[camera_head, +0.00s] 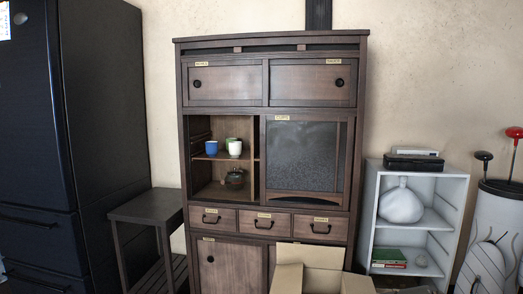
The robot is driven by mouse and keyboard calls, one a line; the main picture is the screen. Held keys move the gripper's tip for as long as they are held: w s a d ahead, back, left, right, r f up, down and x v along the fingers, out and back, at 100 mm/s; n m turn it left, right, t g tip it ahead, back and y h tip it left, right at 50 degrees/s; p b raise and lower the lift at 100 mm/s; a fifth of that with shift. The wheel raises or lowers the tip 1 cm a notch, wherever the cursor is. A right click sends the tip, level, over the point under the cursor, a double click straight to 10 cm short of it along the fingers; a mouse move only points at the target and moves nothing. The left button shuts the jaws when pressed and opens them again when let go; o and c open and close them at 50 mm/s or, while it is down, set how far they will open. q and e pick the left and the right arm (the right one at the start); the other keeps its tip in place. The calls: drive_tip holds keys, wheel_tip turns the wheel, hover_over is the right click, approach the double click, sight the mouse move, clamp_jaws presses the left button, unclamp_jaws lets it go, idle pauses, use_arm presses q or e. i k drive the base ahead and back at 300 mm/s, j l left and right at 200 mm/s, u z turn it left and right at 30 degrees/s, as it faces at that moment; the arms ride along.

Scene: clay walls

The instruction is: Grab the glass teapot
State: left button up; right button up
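A small dark, rounded pot (235,181), which looks like the glass teapot, sits low inside the open left compartment of the wooden cabinet (228,135). It is small in the picture, so I cannot make out its handle or spout clearly. A blue cup (211,147) and a pale cup (234,148) stand on the shelf above it. The compartment's left half is open to view. The dark-paned sliding door (305,158) covers the right half. Neither of my grippers is in view.
An open cardboard box (308,258) stands in front of the cabinet's lower right. A dark side table (147,208) and a tall dark fridge (75,140) are at the left. A white shelf unit (445,185) and a golf bag (490,235) are at the right.

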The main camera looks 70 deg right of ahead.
sight(235, 182)
drive_tip(key=z, duration=1.9)
drive_tip(key=i+j, duration=0.8)
drive_tip(key=i+j+z, duration=0.15)
drive_tip(key=z, duration=0.2)
drive_tip(key=i+j+z, duration=0.1)
drive_tip(key=j+z, duration=0.15)
drive_tip(key=z, duration=0.15)
drive_tip(key=j+z, duration=0.2)
drive_tip(key=z, duration=0.15)
drive_tip(key=i, duration=0.05)
